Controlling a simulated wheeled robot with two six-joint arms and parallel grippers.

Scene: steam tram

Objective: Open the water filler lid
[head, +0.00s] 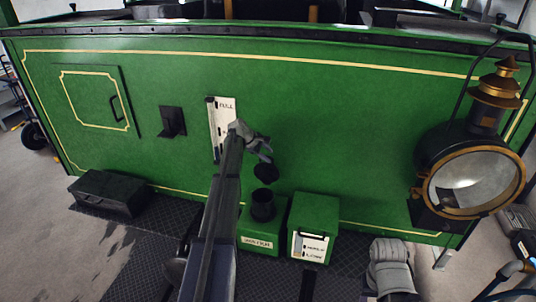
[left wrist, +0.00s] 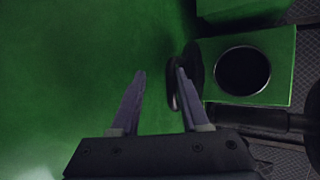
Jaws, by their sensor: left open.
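The water filler (head: 262,207) is a short black pipe on a green box with a white label, low in front of the green tram side. In the left wrist view its round dark mouth (left wrist: 243,72) shows uncovered. The black round lid (head: 265,173) stands tilted up above and behind the pipe; it also shows nearly edge-on in the left wrist view (left wrist: 193,68). My left gripper (head: 266,156) is open just above the lid. In the wrist view one finger (left wrist: 161,72) overlaps the lid; I cannot tell whether they touch. My right gripper is not in view.
A second green box (head: 315,215) with a white label stands right of the filler. A large brass-trimmed lamp (head: 470,180) is at the right. A black box (head: 110,192) lies at the left. A lever plate (head: 221,120) is behind my left arm. A grey ribbed object (head: 390,266) is at the bottom.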

